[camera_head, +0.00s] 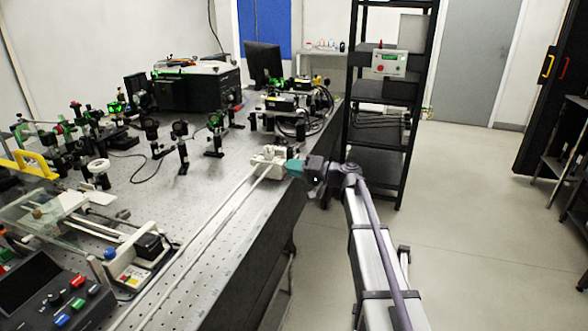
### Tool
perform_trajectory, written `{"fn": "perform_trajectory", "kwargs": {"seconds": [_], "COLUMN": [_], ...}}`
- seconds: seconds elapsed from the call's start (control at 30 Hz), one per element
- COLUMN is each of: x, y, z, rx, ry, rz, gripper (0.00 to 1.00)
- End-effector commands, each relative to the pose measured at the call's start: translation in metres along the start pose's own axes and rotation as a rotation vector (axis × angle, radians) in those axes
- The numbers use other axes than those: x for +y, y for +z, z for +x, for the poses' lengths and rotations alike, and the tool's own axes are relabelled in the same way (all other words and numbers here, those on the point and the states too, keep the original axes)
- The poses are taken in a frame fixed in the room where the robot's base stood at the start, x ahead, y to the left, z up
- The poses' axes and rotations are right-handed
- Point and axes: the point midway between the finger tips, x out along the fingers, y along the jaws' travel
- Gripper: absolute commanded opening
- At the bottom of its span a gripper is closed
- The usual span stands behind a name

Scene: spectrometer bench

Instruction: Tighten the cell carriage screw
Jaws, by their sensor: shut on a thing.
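A pale block-shaped carriage (264,158) sits on two long white rails (215,215) near the bench's right edge in the head view. My gripper (288,167) reaches in from the right, its dark wrist and teal end against the carriage's right side. It is shut on a small part there, which seems to be the carriage screw. The screw itself is hidden by the fingers and too small to make out. How far the screw is turned does not show.
Optics on posts (182,148) stand left of the carriage. A control box with coloured knobs (58,300) and a small device with a blue knob (133,265) lie at front left. A black shelf rack (376,160) stands behind my arm.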

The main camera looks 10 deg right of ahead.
Motion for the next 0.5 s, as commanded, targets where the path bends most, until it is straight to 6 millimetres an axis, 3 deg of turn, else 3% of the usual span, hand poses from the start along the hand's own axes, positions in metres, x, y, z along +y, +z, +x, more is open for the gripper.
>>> {"fn": "perform_trajectory", "kwargs": {"seconds": [0.5], "x": [0.0002], "y": [0.0000], "z": [-0.0002], "rx": [0.000], "ry": [0.000], "rz": [0.485], "gripper": [0.00]}}
